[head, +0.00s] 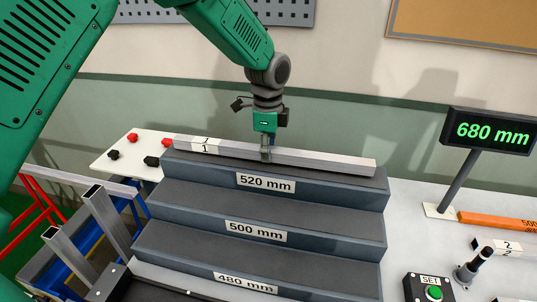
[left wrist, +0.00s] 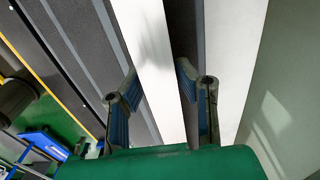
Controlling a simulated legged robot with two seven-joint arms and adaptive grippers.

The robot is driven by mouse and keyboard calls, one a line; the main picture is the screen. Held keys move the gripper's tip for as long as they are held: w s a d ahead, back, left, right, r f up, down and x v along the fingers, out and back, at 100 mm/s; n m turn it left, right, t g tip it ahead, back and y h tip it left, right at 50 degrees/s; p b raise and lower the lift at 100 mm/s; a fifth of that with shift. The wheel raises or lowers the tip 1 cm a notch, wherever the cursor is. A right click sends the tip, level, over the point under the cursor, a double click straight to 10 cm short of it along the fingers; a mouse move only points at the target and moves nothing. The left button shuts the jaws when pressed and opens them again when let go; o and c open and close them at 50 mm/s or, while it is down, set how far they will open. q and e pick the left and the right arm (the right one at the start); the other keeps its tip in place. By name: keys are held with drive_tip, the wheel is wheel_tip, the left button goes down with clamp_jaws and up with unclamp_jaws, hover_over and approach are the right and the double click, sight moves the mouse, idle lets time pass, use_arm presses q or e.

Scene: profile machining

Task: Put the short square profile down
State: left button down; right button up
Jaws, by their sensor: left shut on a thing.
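The short square profile (head: 322,160), a light grey bar with a white "1/1" label near its left end, lies lengthwise along the top step of the dark stepped stand (head: 335,187), above the "520 mm" label. I cannot tell whether its whole underside touches the step. My left gripper (head: 266,153) comes down from above and is shut on the profile near its middle. In the left wrist view the pale profile (left wrist: 152,55) runs between the two blue-padded fingers (left wrist: 160,96). My right gripper is not in view.
Lower steps marked 500 mm and 480 mm are bare. A display (head: 491,131) reads 680 mm at right. A green SET button (head: 434,292) and an orange bar (head: 497,221) are on the right bench. Square tubes (head: 108,222) stand at left, near a white board (head: 118,158) with red and black pieces.

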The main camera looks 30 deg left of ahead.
use_arm(q)
drive_tip(key=shift+d+f, duration=0.1)
drive_tip(key=shift+f, duration=0.55)
drive_tip(key=shift+d+f, duration=0.1)
drive_tip(key=shift+d, duration=0.1)
drive_tip(key=c, duration=1.2)
unclamp_jaws()
drive_tip(key=shift+a+f, duration=0.1)
drive_tip(key=shift+a, duration=0.1)
wheel_tip(320, 180, up, 12)
drive_tip(key=shift+r+b, duration=0.1)
drive_tip(key=shift+b, duration=0.55)
drive_tip(key=shift+s, duration=0.1)
